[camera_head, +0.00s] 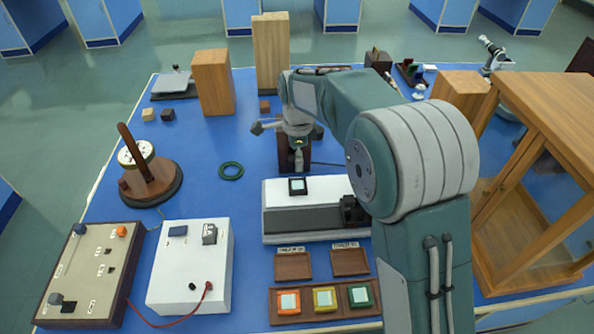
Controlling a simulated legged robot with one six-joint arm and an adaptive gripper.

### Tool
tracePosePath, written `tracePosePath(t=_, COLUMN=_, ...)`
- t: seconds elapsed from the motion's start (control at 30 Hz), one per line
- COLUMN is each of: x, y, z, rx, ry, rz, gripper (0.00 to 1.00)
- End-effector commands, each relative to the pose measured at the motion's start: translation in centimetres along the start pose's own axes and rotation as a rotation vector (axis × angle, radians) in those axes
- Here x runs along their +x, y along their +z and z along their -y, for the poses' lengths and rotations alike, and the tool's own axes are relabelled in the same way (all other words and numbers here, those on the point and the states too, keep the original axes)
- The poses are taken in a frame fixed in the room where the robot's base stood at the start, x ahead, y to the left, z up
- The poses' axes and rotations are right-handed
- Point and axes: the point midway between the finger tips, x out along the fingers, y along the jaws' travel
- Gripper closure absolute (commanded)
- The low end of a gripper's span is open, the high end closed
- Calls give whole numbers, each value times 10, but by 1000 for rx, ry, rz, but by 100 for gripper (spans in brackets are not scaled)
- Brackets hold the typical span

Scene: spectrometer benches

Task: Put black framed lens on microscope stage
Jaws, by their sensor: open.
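A small black frame with a pale centre, which looks like the black framed lens (298,186), lies flat on the white top of a low instrument (335,187) in the middle of the table. My gripper (297,140) is open, beyond the lens and above the table, apart from the lens. Its fingertips are small and partly merge with a dark brown upright block behind them. A small white and dark instrument that looks like a microscope (495,55) stands at the far right. Its stage is too small to make out clearly.
A tray (325,313) holds orange, yellow and green framed squares at the front. Two small brown trays (293,266) lie behind it. Wooden blocks (212,82) stand at the back. A wood-framed case (530,180) stands at right. Blue table is clear around the green ring (231,164).

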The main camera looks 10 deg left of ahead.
Motion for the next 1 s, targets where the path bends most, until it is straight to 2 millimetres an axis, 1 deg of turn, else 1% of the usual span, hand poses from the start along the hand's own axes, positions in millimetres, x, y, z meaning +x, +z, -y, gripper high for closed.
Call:
tracePosePath(t=0.03, x=-8, y=0, z=0, rx=0, ry=-3, rz=1, gripper=0)
tracePosePath(t=0.13, x=-17, y=0, z=0, rx=0, ry=-1, rz=0, gripper=0)
tracePosePath(t=0.23, x=-20, y=0, z=0, rx=0, ry=0, rz=0, gripper=0)
tracePosePath(t=0.43, x=-22, y=0, z=0, rx=-2, ry=0, rz=0, gripper=0)
tracePosePath(t=0.57, x=-35, y=-12, z=-8, rx=-42, ry=-20, rz=3, gripper=0)
tracePosePath(t=0.67, x=-57, y=-31, z=-23, rx=-119, ry=-51, rz=6, gripper=0)
tracePosePath(t=0.8, x=-86, y=-60, z=-50, rx=-251, ry=-102, rz=0, gripper=0)
tracePosePath(t=0.87, x=-96, y=-71, z=-63, rx=-308, ry=-122, rz=-7, gripper=0)
tracePosePath(t=1.0, x=-118, y=-95, z=-95, rx=-438, ry=-170, rz=-29, gripper=0)
